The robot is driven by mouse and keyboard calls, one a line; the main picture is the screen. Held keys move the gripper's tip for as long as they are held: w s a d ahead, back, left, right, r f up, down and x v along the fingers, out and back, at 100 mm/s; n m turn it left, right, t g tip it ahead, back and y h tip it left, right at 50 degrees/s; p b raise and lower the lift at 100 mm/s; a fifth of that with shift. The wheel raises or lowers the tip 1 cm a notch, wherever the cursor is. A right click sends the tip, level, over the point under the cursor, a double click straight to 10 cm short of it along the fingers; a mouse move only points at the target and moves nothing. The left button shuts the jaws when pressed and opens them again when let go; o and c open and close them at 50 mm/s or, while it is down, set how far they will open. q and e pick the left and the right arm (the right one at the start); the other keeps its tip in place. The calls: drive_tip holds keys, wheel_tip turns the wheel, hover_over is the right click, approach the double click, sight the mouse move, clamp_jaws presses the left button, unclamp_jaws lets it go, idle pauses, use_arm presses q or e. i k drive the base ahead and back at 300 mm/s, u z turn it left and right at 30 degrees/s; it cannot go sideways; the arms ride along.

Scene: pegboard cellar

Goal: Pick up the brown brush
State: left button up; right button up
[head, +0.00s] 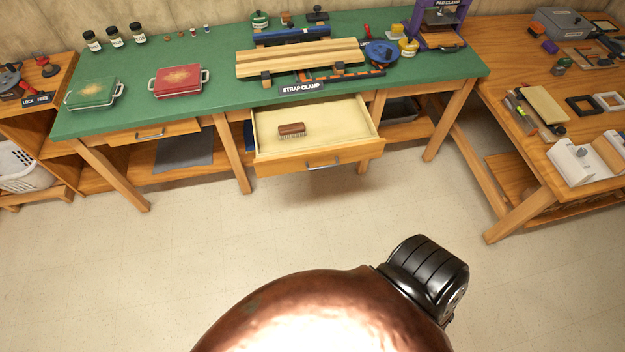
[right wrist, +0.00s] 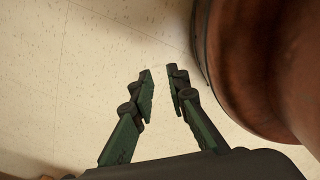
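The brown brush (head: 291,128), with a brown top and paler bristles below, lies in the open drawer (head: 345,118) under the green workbench in the head view. It is toward the left side of the drawer and nothing covers it. My right gripper (right wrist: 160,80) shows only in the right wrist view. Its two fingers are apart with nothing between them, over bare floor and far from the brush. My left gripper is in neither view.
The green bench (head: 215,50) carries a strap clamp with wooden boards (head: 300,58), a red case (head: 180,80) and a green case (head: 93,92). A wooden table (head: 540,120) stands at the right. The floor (head: 330,220) before the drawer is clear.

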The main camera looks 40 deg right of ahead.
sight(288, 130)
drive_tip(key=u, duration=0.35)
drive_tip(key=k, duration=0.25)
drive_tip(key=z, duration=1.2)
drive_tip(key=i, duration=0.7)
drive_tip(key=z, duration=0.75)
